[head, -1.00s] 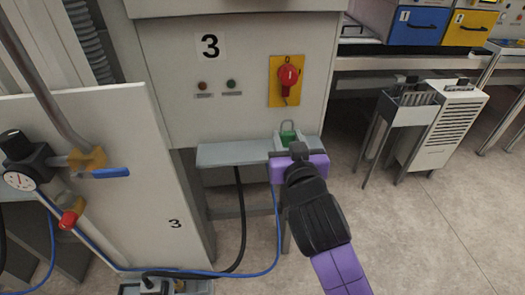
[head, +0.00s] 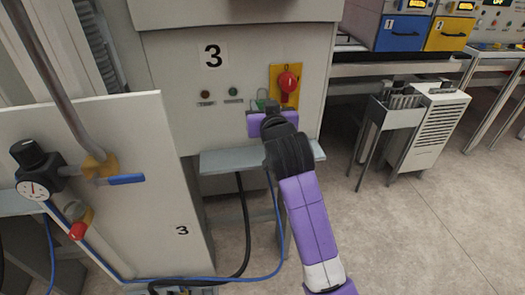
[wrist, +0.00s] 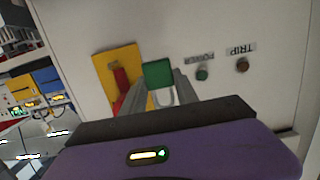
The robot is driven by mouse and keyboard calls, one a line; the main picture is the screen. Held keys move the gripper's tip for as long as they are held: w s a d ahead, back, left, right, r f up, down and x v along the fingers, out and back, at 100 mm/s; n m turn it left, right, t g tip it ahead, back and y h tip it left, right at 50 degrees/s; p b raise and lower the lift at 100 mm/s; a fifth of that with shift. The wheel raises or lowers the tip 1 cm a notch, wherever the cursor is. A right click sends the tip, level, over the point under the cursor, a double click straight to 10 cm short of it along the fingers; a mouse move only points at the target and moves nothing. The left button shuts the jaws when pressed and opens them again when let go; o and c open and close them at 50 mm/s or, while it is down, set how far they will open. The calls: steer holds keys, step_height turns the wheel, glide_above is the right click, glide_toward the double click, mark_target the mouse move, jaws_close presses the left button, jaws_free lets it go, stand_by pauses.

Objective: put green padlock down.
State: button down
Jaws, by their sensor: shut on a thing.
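The green padlock (head: 262,103) is between the fingers of my gripper (head: 268,108), which is shut on it. The padlock is held in front of the grey panel, left of and below the red rotary switch (head: 288,82) on its yellow plate. In the wrist view the padlock's green body (wrist: 158,72) points away from the gripper, and its pale shackle lies between the two grey fingers (wrist: 160,95). The red switch (wrist: 122,82) is partly hidden there behind the left finger. The small grey shelf (head: 228,162) under the panel is below the gripper.
Two small indicator lamps (head: 220,92) sit on the panel left of the gripper. A white board (head: 130,190) with a gauge and blue-handled valve stands at left. A blue hose and black cable hang below the shelf. Open floor (head: 320,220) lies to the right.

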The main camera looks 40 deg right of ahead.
mark_target(263, 158)
step_height(263, 158, down, 14)
steer(key=shift+f, duration=0.25)
steer(key=shift+f, duration=0.1)
steer(key=shift+f+b, duration=0.15)
steer(key=shift+b, duration=0.25)
steer(key=c, duration=0.9)
jaws_free()
